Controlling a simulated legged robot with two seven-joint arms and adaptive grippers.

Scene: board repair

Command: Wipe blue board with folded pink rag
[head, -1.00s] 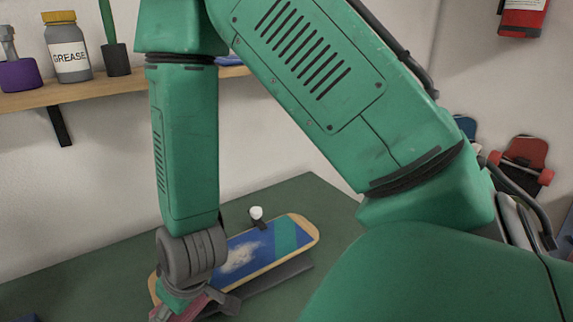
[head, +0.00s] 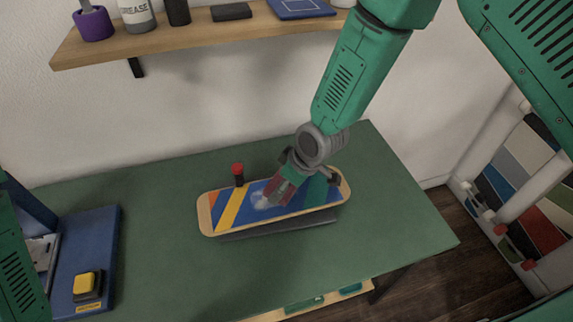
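The blue board (head: 249,212) is a skateboard deck with orange and yellow stripes at its left and teal at its right. My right gripper (head: 280,191) reaches down from the upper right over the board, right beside the smear. It looks shut on the folded pink rag (head: 278,192), which is at or just above the board; contact is hard to tell. The gripper hides part of the board. My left gripper is out of view.
A red-topped clamp (head: 238,173) stands at the board's back edge. A wooden shelf (head: 190,36) with jars runs above. The green table (head: 160,230) is clear around the board.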

